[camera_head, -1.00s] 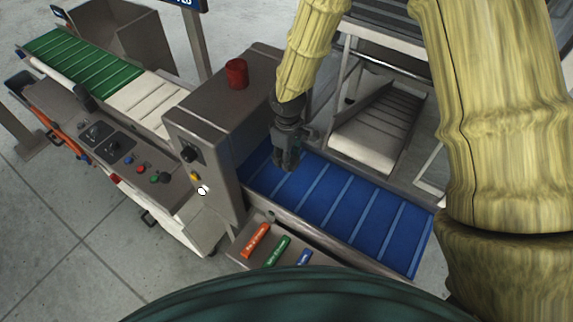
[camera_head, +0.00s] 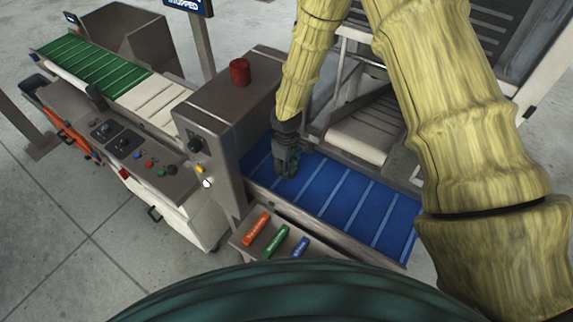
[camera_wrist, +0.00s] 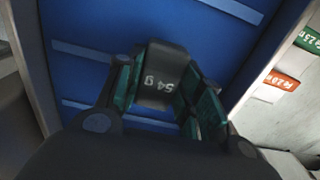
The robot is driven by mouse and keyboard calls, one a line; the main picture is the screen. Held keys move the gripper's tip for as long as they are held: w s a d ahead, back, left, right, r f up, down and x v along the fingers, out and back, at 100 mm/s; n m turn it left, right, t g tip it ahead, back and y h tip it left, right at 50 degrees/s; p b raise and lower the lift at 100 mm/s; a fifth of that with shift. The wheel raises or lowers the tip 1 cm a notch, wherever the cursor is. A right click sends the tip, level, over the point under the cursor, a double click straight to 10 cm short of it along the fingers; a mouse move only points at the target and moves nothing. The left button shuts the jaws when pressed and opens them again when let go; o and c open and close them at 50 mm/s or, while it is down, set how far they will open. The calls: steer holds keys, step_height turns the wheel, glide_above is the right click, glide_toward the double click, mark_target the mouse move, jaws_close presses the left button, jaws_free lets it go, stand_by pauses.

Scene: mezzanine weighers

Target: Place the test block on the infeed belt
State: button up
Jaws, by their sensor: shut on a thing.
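The test block (camera_wrist: 160,72) is a small dark block marked "54 g" in the wrist view. My gripper (camera_wrist: 163,92) is shut on it between green-padded fingers. In the head view my gripper (camera_head: 286,165) is over the left part of the blue belt (camera_head: 345,192), close to the grey housing. The blue belt, with lighter cross-strips, also fills much of the wrist view (camera_wrist: 90,75). The block cannot be made out clearly in the head view. I cannot tell whether the block touches the belt. No label shows which belt is the infeed.
The grey housing (camera_head: 222,118) with a red beacon (camera_head: 240,72) stands left of my gripper. A green belt (camera_head: 90,60) is far left. The blue belt's right part is clear.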

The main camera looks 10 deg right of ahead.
steer(key=shift+w+f, duration=0.2)
steer(key=shift+f, duration=0.1)
steer(key=o, duration=0.8)
steer(key=shift+w, duration=0.1)
steer(key=shift+o, duration=1)
steer(key=shift+s+r, duration=0.2)
steer(key=shift+s, duration=0.05)
steer(key=shift+w+f, duration=0.1)
steer(key=shift+w+r, duration=0.1)
steer(key=shift+r, duration=0.1)
step_height(320, 180, up, 12)
steer(key=b, duration=0.2)
steer(key=shift+f+b, duration=0.2)
steer(key=shift+b, duration=0.15)
